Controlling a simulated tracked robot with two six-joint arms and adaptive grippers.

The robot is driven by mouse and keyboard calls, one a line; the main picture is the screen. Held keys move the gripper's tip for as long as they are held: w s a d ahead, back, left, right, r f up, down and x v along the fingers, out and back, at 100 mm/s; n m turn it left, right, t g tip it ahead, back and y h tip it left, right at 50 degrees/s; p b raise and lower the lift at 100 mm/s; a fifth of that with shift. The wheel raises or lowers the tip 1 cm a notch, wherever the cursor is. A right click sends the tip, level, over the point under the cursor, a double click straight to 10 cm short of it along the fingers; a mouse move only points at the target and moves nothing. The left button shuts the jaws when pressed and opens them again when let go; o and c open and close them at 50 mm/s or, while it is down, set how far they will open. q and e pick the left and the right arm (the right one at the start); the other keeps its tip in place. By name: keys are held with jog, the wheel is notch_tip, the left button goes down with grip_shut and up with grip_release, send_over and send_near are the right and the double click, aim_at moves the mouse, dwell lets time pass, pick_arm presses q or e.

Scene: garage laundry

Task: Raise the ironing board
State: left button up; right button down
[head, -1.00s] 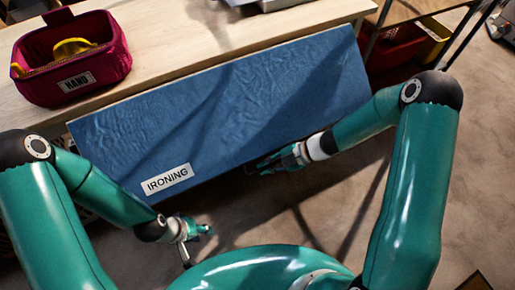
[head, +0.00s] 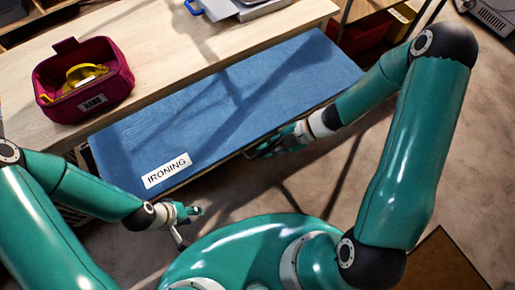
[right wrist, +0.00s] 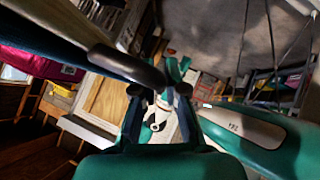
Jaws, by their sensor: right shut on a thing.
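In the right wrist view the board's dark edge piece (right wrist: 125,66) runs in between my right fingers (right wrist: 160,93). My left gripper (head: 192,212) is empty, its fingers apart, in front of the board near the label and not touching it. The board's underside is hidden in the head view.
A maroon basket (head: 84,104) with a yellow item (head: 86,73) in it stands on the bench top (head: 150,68) behind the board's left part. A grey object with a blue handle (head: 195,9) lies at the bench's back. Bare floor (head: 330,190) lies in front.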

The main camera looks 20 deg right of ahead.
jog(key=shift+r, duration=0.35)
jog(key=shift+r, duration=0.15)
jog(key=c, duration=1.5)
grip_release()
jog(key=shift+c, duration=0.2)
jog(key=shift+o, duration=0.3)
jog(key=shift+s+d+r, duration=0.1)
jog(key=shift+d, duration=0.15)
jog(key=v, duration=1.1)
jog(key=shift+d+r, duration=0.2)
jog(key=shift+r, duration=0.1)
jog(key=shift+s+a, duration=0.1)
jog(key=shift+s, duration=0.05)
